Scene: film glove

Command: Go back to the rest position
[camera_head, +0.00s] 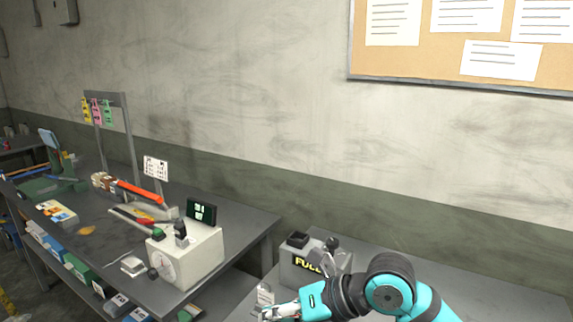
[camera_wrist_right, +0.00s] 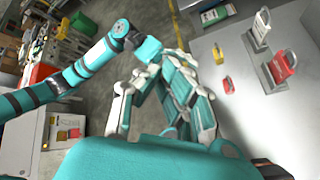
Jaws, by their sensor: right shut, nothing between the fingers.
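My right arm comes in at the bottom right of the head view. Its gripper (camera_head: 275,312) is low near the front of the right-hand bench, partly cut by the lower edge. In the wrist view the right gripper (camera_wrist_right: 165,72) fills the middle; it is shut with nothing held. A teal and black arm of mine (camera_wrist_right: 85,66) crosses the left of the wrist view. My left gripper cannot be made out in either view.
A grey box marked "FULL" (camera_head: 312,262) stands on the right bench close behind my right forearm. A white machine with a dial (camera_head: 185,255) stands on the left bench (camera_head: 245,226). In the wrist view, red (camera_wrist_right: 278,66) and yellow (camera_wrist_right: 228,84) padlock-like items sit at the right.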

